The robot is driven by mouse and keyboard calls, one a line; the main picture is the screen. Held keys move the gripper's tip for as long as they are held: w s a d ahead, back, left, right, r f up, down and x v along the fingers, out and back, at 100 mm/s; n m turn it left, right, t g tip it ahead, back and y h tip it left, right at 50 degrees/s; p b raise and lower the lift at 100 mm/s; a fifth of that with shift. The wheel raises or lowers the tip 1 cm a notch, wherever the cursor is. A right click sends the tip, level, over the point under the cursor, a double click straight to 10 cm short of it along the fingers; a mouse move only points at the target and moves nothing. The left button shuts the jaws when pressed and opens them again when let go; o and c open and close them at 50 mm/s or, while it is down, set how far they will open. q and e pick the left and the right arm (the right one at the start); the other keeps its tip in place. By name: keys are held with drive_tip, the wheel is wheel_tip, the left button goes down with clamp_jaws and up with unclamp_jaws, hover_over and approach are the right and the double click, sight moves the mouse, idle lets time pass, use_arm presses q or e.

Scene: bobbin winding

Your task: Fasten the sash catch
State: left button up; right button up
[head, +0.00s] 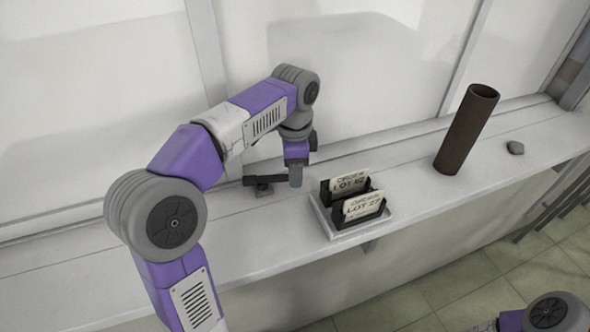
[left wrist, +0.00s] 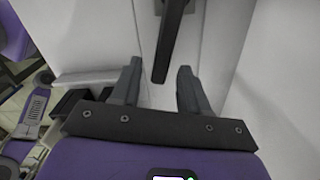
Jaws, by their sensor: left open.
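The sash catch (head: 262,182) is a dark lever on a small base, on the sill at the foot of the window. In the left wrist view its dark lever (left wrist: 170,42) reaches down from the top, its free end near the gap between the fingertips. My left gripper (head: 295,179) is just right of the catch in the head view, partly hidden by its own wrist. In the left wrist view the left gripper (left wrist: 158,80) is open, with nothing clamped between its fingers. Whether a finger touches the lever I cannot tell. My right gripper is out of view.
A pale tray (head: 330,229) with dark holders and order cards (head: 362,207) stands close right of the left gripper. The sill (head: 420,207) is bare between tray and tube.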

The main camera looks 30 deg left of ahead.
use_arm(q)
drive_tip(key=shift+s+f, duration=0.1)
drive_tip(key=shift+c, duration=0.5)
clamp_jaws()
